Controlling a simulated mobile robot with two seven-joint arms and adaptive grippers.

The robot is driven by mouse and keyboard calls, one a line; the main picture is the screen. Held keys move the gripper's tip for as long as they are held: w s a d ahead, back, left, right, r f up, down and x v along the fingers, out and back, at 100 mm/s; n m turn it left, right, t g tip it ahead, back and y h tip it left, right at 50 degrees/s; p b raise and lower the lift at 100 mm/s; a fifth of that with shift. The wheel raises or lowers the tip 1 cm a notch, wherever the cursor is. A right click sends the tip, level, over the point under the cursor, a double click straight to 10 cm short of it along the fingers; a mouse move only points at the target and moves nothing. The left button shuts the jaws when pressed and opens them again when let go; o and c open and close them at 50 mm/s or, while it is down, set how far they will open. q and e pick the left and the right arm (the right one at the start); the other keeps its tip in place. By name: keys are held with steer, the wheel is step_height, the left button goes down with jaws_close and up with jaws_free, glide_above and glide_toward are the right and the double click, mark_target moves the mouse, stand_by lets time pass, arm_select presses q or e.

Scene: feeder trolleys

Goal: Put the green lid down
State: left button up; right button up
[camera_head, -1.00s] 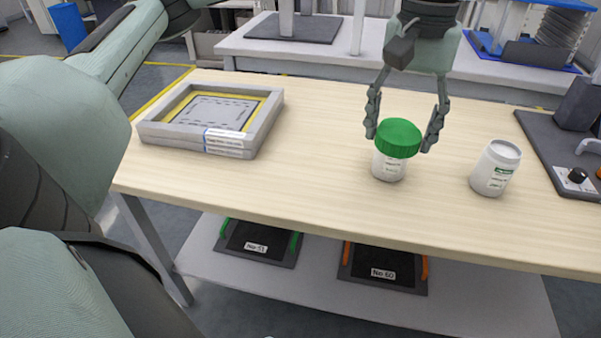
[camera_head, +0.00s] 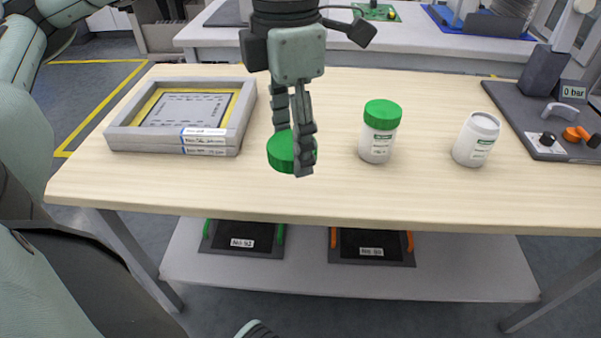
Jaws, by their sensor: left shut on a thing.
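My left gripper (camera_head: 296,150) reaches down over the table (camera_head: 250,190) in the head view, its fingers shut on a green lid (camera_head: 279,152). The near finger covers the lid's right part. I cannot tell whether the lid touches the tabletop or hangs just above it. To its right stands a white jar (camera_head: 376,145) with a green lid (camera_head: 383,113) of its own. Farther right stands a white jar (camera_head: 474,144) with no green lid on it. My right gripper is not in view.
A stacked grey frame tray (camera_head: 225,140) with a yellow inner border lies at the table's left. A dark device (camera_head: 545,110) with knobs stands at the right. Bare tabletop lies in front of the lid and jars. Two dark bins (camera_head: 243,238) (camera_head: 371,245) sit on the lower shelf.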

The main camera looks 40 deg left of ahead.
mark_target(268, 151)
arm_select(q)
steer(key=s+n, duration=0.1)
steer(key=n, duration=0.2)
steer(key=s+a+n, duration=0.1)
steer(key=s+n, duration=0.1)
steer(key=n, duration=0.1)
steer(key=shift+s+a+f, duration=0.1)
steer(key=shift+s+f, duration=0.05)
steer(key=w+a+f, duration=0.1)
steer(key=w+f, duration=0.1)
steer(key=w, duration=0.1)
steer(key=w+f+n, duration=0.1)
steer(key=w+f, duration=0.1)
steer(key=w, duration=0.2)
steer(key=w+a+f+n, duration=0.1)
steer(key=w+f, duration=0.2)
steer(key=shift+w+a+p, duration=0.25)
steer(key=shift+a+p, duration=0.1)
steer(key=shift+p, duration=0.05)
step_height(268, 151, down, 4)
steer(key=shift+w+r, duration=0.1)
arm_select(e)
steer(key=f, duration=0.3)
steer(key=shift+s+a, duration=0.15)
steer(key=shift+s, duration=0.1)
arm_select(q)
steer(key=shift+f, duration=0.2)
steer(key=shift+f, duration=0.1)
